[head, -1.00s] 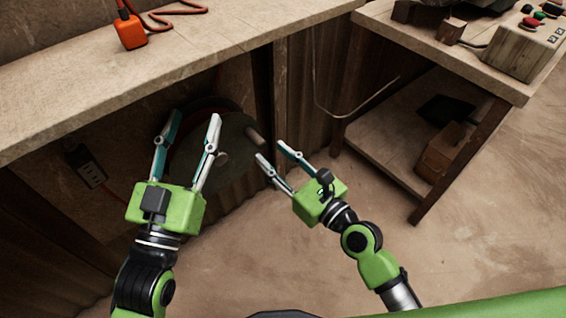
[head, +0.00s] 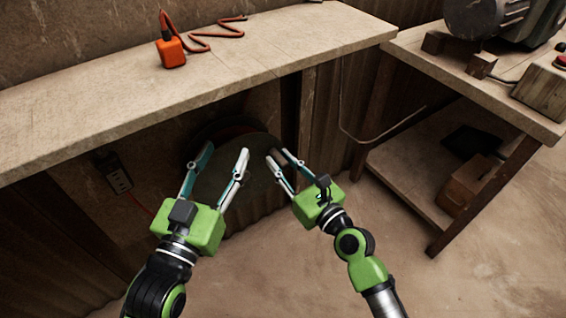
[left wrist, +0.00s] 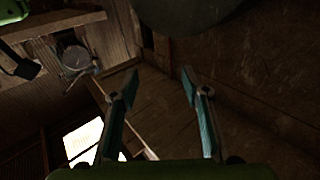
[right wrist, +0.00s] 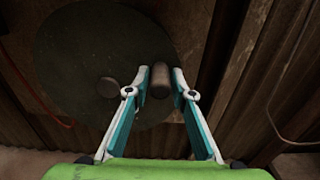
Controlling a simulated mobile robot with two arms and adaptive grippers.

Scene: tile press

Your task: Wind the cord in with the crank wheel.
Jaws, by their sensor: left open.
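The crank wheel is a large dark grey-green disc (head: 255,190) under the bench, partly hidden behind my grippers in the head view. In the right wrist view the wheel (right wrist: 100,45) shows a round hub (right wrist: 107,87) and a short brown handle (right wrist: 160,80). My right gripper (head: 276,154) is open, its fingertips on either side of the handle in the right wrist view; contact cannot be told. My left gripper (head: 226,149) is open and empty in front of the wheel's left part. A red cord (head: 141,205) runs beside a wall socket at left.
The bench top (head: 110,95) overhangs the wheel and carries an orange box (head: 171,52) with an orange cord (head: 215,38). A side table (head: 420,60) with a motor (head: 490,15) stands at right. A thin cable (head: 375,137) hangs beside the wheel. The floor in front is clear.

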